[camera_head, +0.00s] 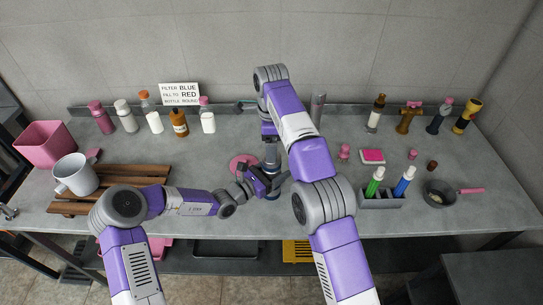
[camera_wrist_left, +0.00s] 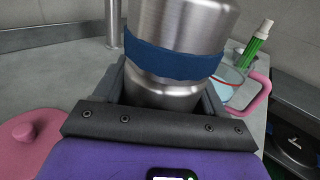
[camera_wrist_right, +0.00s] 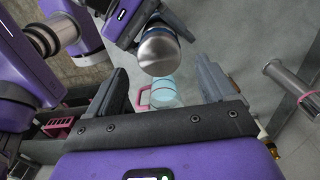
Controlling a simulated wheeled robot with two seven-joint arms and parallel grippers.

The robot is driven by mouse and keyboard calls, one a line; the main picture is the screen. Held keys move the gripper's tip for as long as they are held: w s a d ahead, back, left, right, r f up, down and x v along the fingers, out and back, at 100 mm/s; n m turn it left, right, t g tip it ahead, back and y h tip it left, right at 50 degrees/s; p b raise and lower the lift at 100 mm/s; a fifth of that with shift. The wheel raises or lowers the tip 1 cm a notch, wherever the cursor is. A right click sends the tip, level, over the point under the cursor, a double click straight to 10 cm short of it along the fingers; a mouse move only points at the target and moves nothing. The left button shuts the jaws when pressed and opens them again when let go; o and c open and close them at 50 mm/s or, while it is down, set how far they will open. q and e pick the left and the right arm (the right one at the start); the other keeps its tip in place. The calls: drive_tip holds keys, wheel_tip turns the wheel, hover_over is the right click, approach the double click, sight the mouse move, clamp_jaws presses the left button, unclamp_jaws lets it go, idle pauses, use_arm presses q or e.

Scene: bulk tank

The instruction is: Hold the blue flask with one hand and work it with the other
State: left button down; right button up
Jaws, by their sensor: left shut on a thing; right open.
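The blue flask is a silver metal bottle with a blue band (camera_wrist_left: 175,62). My left gripper (camera_wrist_left: 165,85) is shut around its body, the band just above the jaws. In the head view my left gripper (camera_head: 268,182) is over the middle of the counter. In the right wrist view the flask's rounded metal end (camera_wrist_right: 159,52) shows beyond my right gripper (camera_wrist_right: 165,88), which is open with nothing between its fingers. In the head view my right arm reaches over the flask and partly hides it, and its fingertips cannot be made out.
A clear cup with a pink handle (camera_wrist_right: 163,92) stands on the counter near the flask. A grey holder (camera_head: 381,203) with green and blue bottles is to the right, beside a pan (camera_head: 438,192). A wooden rack (camera_head: 135,176) and white jug (camera_head: 76,174) are left. Bottles line the back.

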drive_tip(key=shift+f, duration=3.2)
